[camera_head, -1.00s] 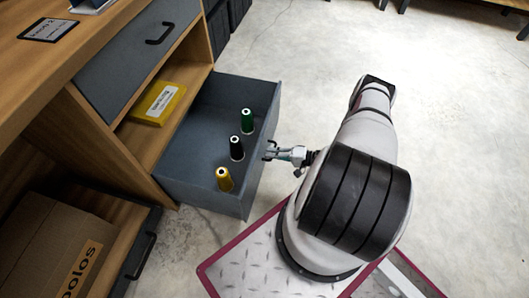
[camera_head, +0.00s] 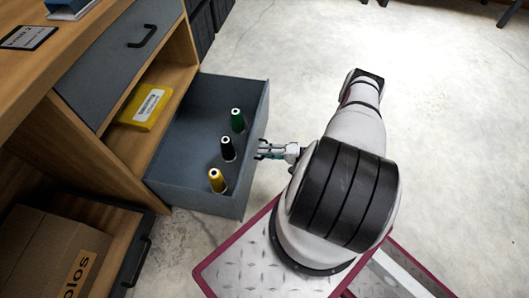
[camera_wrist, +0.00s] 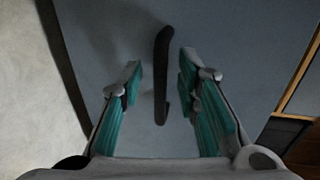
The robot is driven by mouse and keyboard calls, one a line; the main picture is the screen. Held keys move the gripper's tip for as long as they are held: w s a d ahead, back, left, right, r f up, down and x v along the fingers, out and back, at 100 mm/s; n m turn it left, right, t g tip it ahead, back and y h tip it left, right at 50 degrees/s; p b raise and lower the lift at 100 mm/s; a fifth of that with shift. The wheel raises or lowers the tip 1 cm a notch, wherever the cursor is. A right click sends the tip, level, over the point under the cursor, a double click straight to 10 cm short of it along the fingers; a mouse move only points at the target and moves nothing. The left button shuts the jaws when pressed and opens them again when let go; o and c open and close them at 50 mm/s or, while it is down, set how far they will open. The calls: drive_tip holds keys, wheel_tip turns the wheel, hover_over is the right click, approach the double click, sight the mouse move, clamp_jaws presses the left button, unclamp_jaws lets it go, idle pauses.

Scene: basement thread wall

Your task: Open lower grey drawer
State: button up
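The lower grey drawer (camera_head: 195,188) is pulled out of the wooden cabinet, with its inside open to view. A green spool (camera_head: 237,120), a black spool (camera_head: 228,149) and a yellow spool (camera_head: 217,181) stand upright in it. My gripper (camera_head: 262,150) is at the outer side of the drawer front. In the wrist view, the dark handle (camera_wrist: 161,75) shows between the two teal-padded fingers of my gripper (camera_wrist: 160,85). The fingers are spread, with a gap on both sides of the handle. Most of the handle is hidden in the head view.
An upper grey drawer (camera_head: 115,62) is shut. A yellow box (camera_head: 145,107) lies on the shelf. A cardboard box (camera_head: 45,255) sits in a compartment at lower left, beside another dark-handled front (camera_head: 137,262). Concrete floor (camera_head: 430,110) is clear on the right.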

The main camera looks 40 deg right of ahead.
drive_tip(key=v, duration=1.1)
drive_tip(key=shift+s, duration=0.15)
